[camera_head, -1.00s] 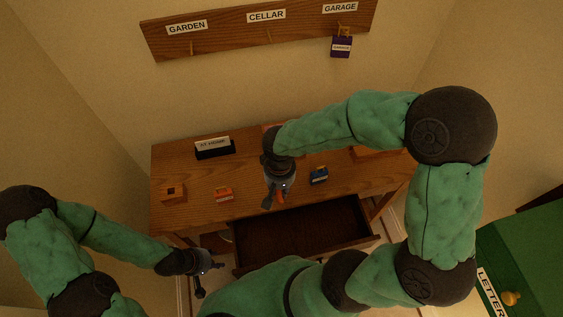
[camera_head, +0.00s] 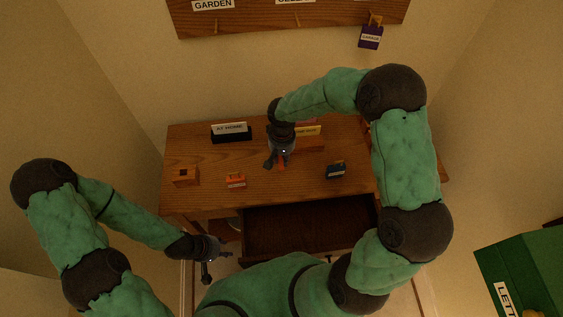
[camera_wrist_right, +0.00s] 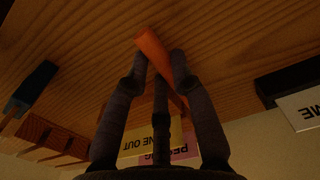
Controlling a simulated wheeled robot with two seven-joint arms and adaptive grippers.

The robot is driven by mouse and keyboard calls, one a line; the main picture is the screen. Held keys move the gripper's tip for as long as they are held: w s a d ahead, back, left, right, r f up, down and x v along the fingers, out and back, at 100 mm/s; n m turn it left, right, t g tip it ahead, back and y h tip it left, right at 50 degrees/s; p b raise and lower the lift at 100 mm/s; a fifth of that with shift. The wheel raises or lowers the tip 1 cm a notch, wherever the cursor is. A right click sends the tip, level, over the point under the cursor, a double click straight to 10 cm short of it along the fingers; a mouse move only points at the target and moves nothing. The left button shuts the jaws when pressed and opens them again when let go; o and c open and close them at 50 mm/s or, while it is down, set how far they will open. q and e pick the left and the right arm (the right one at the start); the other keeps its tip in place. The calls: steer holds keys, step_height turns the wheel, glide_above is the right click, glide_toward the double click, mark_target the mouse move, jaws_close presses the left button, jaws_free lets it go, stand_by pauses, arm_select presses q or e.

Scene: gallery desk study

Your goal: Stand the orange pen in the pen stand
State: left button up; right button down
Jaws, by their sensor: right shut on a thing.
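The orange pen (camera_wrist_right: 156,52) is between the fingers of my right gripper (camera_wrist_right: 158,66), which is shut on it. The pen lies slanted across the fingers in the right wrist view. In the head view my right gripper (camera_head: 273,163) hangs over the middle of the desk, with a bit of the pen (camera_head: 281,163) showing beside the fingers. A small wooden block with a dark square hole (camera_head: 185,176), seemingly the pen stand, sits at the desk's left end, well left of the right gripper. My left gripper (camera_head: 214,269) is open and empty in front of the desk.
An AT HOME sign (camera_head: 231,133) and a card tray (camera_head: 310,144) stand behind. The front drawer (camera_head: 305,230) is open. A green letter box (camera_head: 525,265) is at right.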

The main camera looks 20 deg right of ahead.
mark_target(281, 158)
steer(key=shift+w+f, duration=0.2)
steer(key=shift+f, duration=0.1)
steer(key=shift+w+f+b, duration=0.1)
steer(key=shift+f+b, duration=0.55)
steer(key=shift+f, duration=0.85)
steer(key=shift+f, duration=0.15)
steer(key=c, duration=1.1)
jaws_free()
steer(key=shift+o, duration=0.2)
